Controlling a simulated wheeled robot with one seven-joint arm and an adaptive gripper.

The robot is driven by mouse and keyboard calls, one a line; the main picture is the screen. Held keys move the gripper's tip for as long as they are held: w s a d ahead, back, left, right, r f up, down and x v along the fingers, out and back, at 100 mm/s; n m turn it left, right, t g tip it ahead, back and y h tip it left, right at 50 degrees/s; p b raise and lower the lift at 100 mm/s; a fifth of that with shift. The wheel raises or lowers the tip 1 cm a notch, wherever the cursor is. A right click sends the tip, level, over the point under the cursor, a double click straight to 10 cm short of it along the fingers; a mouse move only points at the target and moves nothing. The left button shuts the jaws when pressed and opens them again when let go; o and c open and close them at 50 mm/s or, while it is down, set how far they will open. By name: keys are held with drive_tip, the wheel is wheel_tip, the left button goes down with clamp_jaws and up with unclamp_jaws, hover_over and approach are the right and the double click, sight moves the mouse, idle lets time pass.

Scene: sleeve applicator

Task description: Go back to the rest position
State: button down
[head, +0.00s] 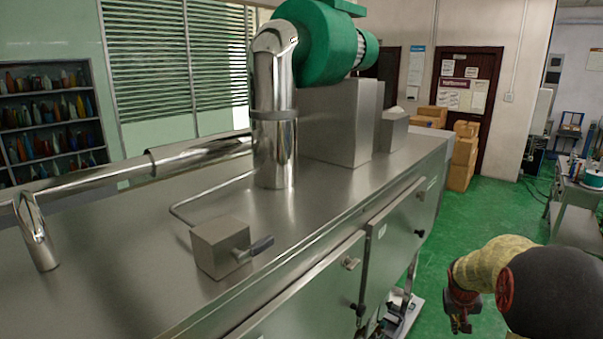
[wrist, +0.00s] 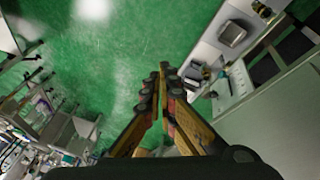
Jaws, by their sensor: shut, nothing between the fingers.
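My gripper (head: 460,322) shows at the lower right of the head view, at the end of my arm, beside the steel machine and above the green floor. In the wrist view my gripper (wrist: 160,72) has its two long fingers together at the tips, with nothing between them. The fingers point over open green floor. The steel machine (head: 330,215) fills the middle of the head view, with closed front doors.
A green blower (head: 318,45) and a steel pipe (head: 273,110) stand on the machine. Cardboard boxes (head: 461,165) are stacked by the door (head: 466,85). A workbench (head: 575,195) stands at the right. The green floor (head: 500,215) between is clear.

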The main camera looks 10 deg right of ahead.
drive_tip(key=s+a+r+n+t+y, duration=0.1)
drive_tip(key=s+a+r, duration=0.4)
drive_tip(key=s+a, duration=0.3)
drive_tip(key=s+a+r+n+t+y, duration=0.1)
drive_tip(key=s+a+r, duration=0.5)
drive_tip(key=a, duration=1.1)
drive_tip(key=s+a+r+n+t+y, duration=0.1)
drive_tip(key=s+a+r+n, duration=0.2)
drive_tip(key=s+a+r, duration=0.3)
drive_tip(key=s+a, duration=0.5)
drive_tip(key=a, duration=0.2)
drive_tip(key=shift+s+y+b, duration=0.3)
drive_tip(key=shift+b, duration=0.1)
drive_tip(key=shift+f, duration=0.1)
